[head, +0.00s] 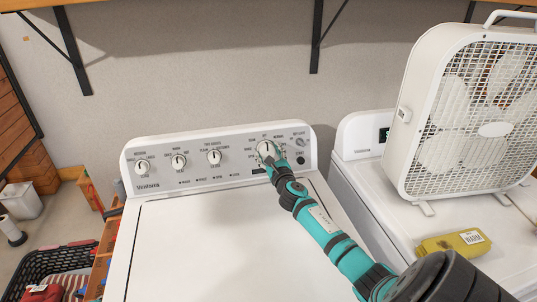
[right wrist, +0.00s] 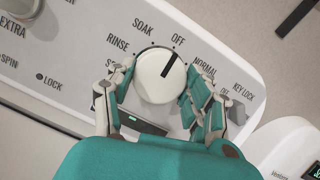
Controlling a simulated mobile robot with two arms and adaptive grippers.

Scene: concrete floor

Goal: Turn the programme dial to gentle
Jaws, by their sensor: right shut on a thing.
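The programme dial (right wrist: 157,78) is a round white knob on the washer's control panel (right wrist: 75,62). Its black pointer mark is toward the OFF label in the right wrist view. SOAK, RINSE and NORMAL also read around it; I cannot make out a gentle label there. In the head view the dial (head: 265,148) is at the panel's right part, partly covered by my right gripper (head: 270,156). My right gripper (right wrist: 160,92) is shut on the dial, one finger on each side. My left gripper is not in view.
Smaller knobs (head: 178,161) sit along the panel's left part. A white box fan (head: 410,110) and a yellow packet (head: 453,243) rest on the machine to the right. A black basket (head: 62,262) is at the lower left. The washer lid (head: 200,245) is clear.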

